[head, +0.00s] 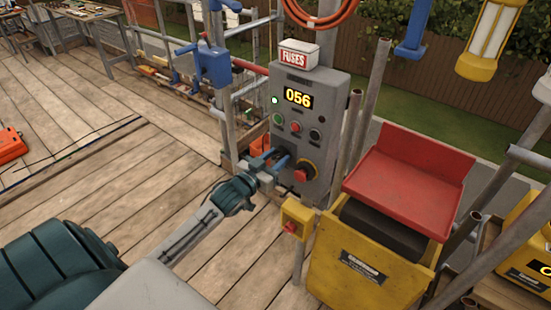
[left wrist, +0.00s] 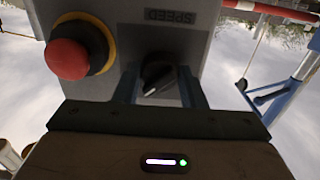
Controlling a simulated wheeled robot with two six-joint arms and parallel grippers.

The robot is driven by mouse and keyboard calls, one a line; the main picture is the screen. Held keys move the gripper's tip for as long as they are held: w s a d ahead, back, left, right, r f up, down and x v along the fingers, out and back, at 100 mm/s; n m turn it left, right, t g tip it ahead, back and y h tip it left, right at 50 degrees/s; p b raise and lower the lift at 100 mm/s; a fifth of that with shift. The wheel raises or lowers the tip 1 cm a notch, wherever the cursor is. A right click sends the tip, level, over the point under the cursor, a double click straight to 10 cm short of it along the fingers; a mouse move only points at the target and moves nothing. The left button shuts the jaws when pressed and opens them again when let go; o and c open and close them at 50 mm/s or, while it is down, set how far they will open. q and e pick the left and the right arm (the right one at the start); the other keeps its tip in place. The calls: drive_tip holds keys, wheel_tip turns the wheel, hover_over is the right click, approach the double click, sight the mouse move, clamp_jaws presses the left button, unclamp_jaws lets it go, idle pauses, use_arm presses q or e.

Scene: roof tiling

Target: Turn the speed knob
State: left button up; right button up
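The grey control box (head: 325,130) has a display (head: 298,98) reading 056. In the left wrist view the black speed knob (left wrist: 155,76), with a pale pointer mark, sits by an upside-down SPEED label (left wrist: 170,16). My left gripper (head: 275,162) is at the lower left of the box front, and in the head view it mostly hides the knob. In the left wrist view the left gripper (left wrist: 158,88) has its fingers apart, one on each side of the knob. Narrow gaps seem to show between knob and fingers; contact is unclear. My right gripper is not in view.
A red emergency button (head: 301,175) on a yellow ring is close beside the left gripper; it also shows in the left wrist view (left wrist: 67,59). Small buttons (head: 295,127) sit above. A yellow hopper with a red tray (head: 410,170) stands to the right. Open decking lies left.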

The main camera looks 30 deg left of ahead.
use_arm(q)
drive_tip(key=shift+m, duration=0.4)
drive_tip(key=m+b, duration=0.1)
drive_tip(key=m, duration=0.1)
drive_tip(key=shift+f+m+b, duration=0.15)
drive_tip(key=shift+m+b, duration=0.15)
drive_tip(key=shift+m, duration=0.1)
drive_tip(key=m+b, duration=0.1)
drive_tip(key=m, duration=0.2)
drive_tip(key=shift+m, duration=0.4)
drive_tip(key=shift+a+m+b, duration=0.1)
drive_tip(key=shift+m+b, duration=0.4)
drive_tip(key=shift+m, duration=0.3)
drive_tip(key=o, duration=1)
